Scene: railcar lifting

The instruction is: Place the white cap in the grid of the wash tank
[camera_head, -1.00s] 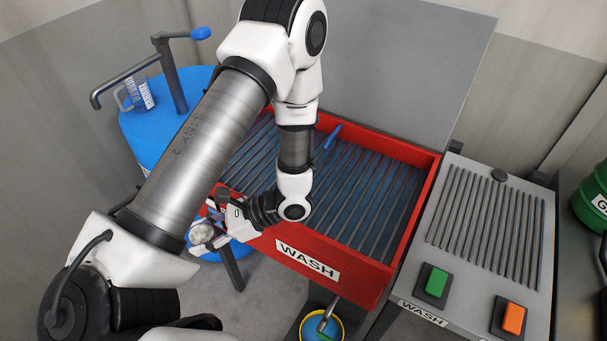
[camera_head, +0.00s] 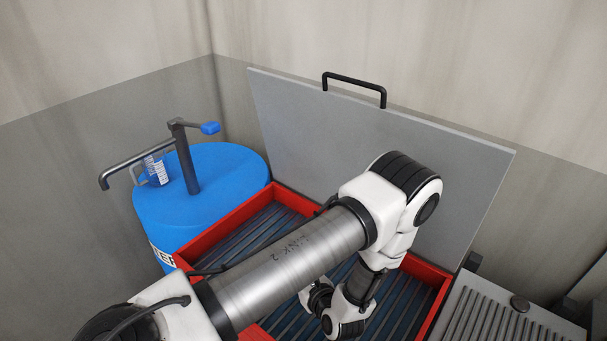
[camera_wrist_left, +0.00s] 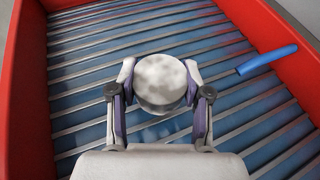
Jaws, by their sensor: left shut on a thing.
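The white cap (camera_wrist_left: 160,82), round with grey smudges, shows in the left wrist view between the fingers of my left gripper (camera_wrist_left: 160,88). The gripper is shut on it from both sides, over the slatted grid (camera_wrist_left: 90,70) of the wash tank. The gap between cap and grid is hard to judge. The red wash tank (camera_head: 228,225) is open in the head view, with its grid (camera_head: 268,228) partly behind my left arm. The cap and the fingertips are hidden in the head view. My right gripper is not in view.
A blue-handled tool (camera_wrist_left: 267,60) lies on the grid to the right in the wrist view. The raised grey lid (camera_head: 300,135) stands behind the tank. A blue barrel (camera_head: 225,180) with a pump stands at the left. A ribbed counter (camera_head: 500,318) is at the right.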

